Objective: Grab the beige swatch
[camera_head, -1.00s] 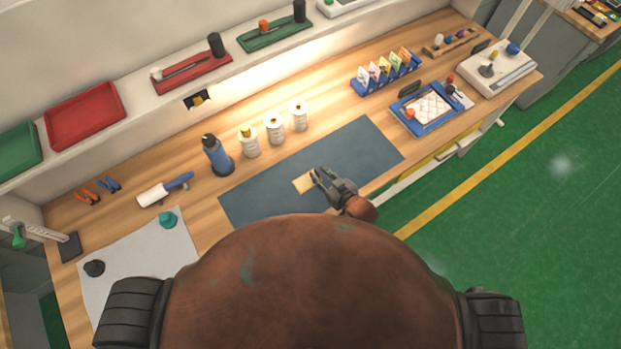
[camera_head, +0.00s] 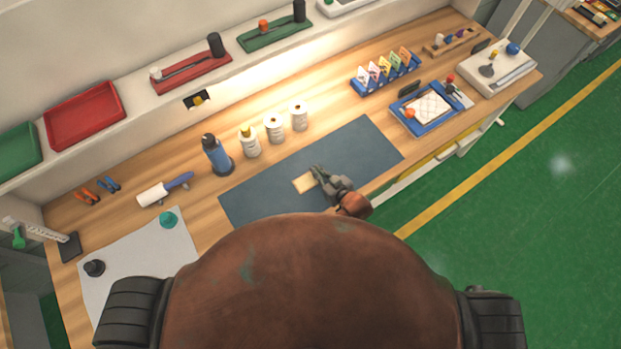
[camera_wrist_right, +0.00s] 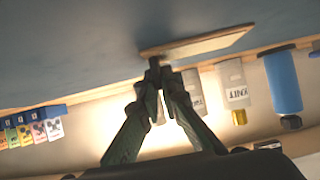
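The beige swatch (camera_head: 303,184) is a small flat piece on the dark blue mat (camera_head: 265,190), left of my right gripper (camera_head: 318,174). In the right wrist view the swatch (camera_wrist_right: 205,42) shows as a thin pale slab, and the fingertips of my right gripper (camera_wrist_right: 158,66) come together at its near edge. The fingers look closed on that edge. Whether the swatch is raised off the mat is hard to tell. My left gripper is not in view.
A blue bottle (camera_head: 217,155) and several white bottles (camera_head: 274,129) stand behind the mat. A blue card rack (camera_head: 387,78) and a blue tray (camera_head: 437,121) are to the right. A white roller (camera_head: 158,192) lies to the left. The mat around the swatch is clear.

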